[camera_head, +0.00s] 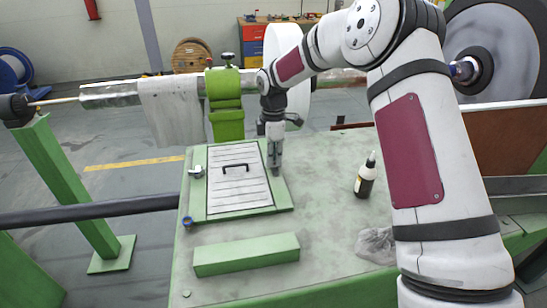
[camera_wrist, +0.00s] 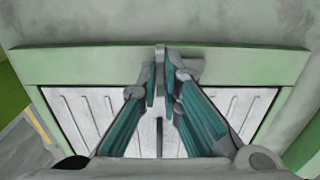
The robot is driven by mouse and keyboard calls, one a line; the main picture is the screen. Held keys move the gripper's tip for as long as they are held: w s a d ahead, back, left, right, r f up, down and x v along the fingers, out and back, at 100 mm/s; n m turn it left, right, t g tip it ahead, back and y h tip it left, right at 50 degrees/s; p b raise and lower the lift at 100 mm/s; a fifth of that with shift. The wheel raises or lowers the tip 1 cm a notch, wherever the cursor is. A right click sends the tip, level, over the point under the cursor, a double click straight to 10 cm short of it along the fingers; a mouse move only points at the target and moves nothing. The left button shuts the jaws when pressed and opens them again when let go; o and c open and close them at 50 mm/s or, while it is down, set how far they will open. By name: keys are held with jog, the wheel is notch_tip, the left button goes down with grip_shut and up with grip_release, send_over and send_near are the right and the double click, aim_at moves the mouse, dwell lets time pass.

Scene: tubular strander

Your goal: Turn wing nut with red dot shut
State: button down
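The hatch is a white ribbed lid (camera_head: 238,186) with a black handle, set in a green frame (camera_head: 284,199) on the bench; the lid also shows in the wrist view (camera_wrist: 80,105). My gripper (camera_head: 275,168) points down at the frame's right side. In the wrist view its fingertips (camera_wrist: 161,80) are close together, with a narrow grey wing between them. This belongs to a grey wing nut (camera_wrist: 188,68) on the frame, partly hidden by the fingers. Another grey wing nut (camera_head: 196,172) is at the frame's left side. No red dot is discernible.
A green block (camera_head: 246,255) lies in front of the hatch. A small blue-ringed part (camera_head: 188,223) is at the bench's left edge. A dark bottle (camera_head: 366,178) and a grey rag (camera_head: 375,244) are to the right. A green clamp post (camera_head: 226,104) stands behind.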

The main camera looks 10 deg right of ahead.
jog(key=shift+m, duration=0.3)
jog(key=m+b, duration=0.2)
jog(key=m, duration=0.2)
jog(key=shift+w+m, duration=0.1)
jog(key=shift+m, duration=0.2)
jog(key=m+b, duration=0.2)
jog(key=m, duration=0.3)
jog(key=m+b, duration=0.1)
jog(key=m, duration=0.2)
jog(key=shift+m, duration=0.4)
jog(key=shift+m+b, duration=0.3)
jog(key=shift+m, duration=1.7)
jog(key=c, duration=1.8)
grip_release()
jog(key=shift+o, duration=0.2)
